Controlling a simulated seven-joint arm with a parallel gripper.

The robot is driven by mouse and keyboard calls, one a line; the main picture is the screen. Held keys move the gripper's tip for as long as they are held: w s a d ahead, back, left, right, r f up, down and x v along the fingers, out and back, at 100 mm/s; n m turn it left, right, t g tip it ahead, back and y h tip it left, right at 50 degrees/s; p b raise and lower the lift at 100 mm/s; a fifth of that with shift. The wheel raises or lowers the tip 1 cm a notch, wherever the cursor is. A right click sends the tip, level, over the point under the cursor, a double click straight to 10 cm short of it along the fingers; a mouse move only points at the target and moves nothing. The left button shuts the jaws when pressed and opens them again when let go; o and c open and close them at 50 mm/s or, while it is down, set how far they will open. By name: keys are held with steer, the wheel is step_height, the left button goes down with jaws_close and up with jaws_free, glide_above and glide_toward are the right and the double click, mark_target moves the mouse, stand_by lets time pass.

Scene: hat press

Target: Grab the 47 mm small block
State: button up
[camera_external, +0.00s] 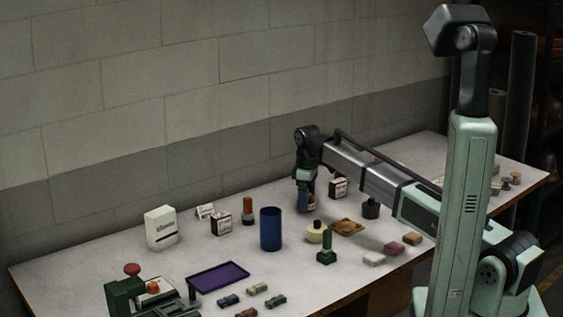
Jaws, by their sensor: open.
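Several small blocks lie on the table, and I cannot tell which is the 47 mm one. At the front are a blue one (229,300), an olive one (258,288), a green one (275,301) and a reddish one (246,313). My gripper (308,208) points down near the back middle of the table, away from all these blocks. It is open. Its fingertips are small and dark here, and blue and orange colours show at them.
A tall blue cylinder (270,229) stands left of my gripper. A purple tray (217,277) and a green press (137,293) are at front left.

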steer(key=shift+f, duration=0.3)
steer(key=shift+c, duration=0.4)
steer(key=c, duration=1.1)
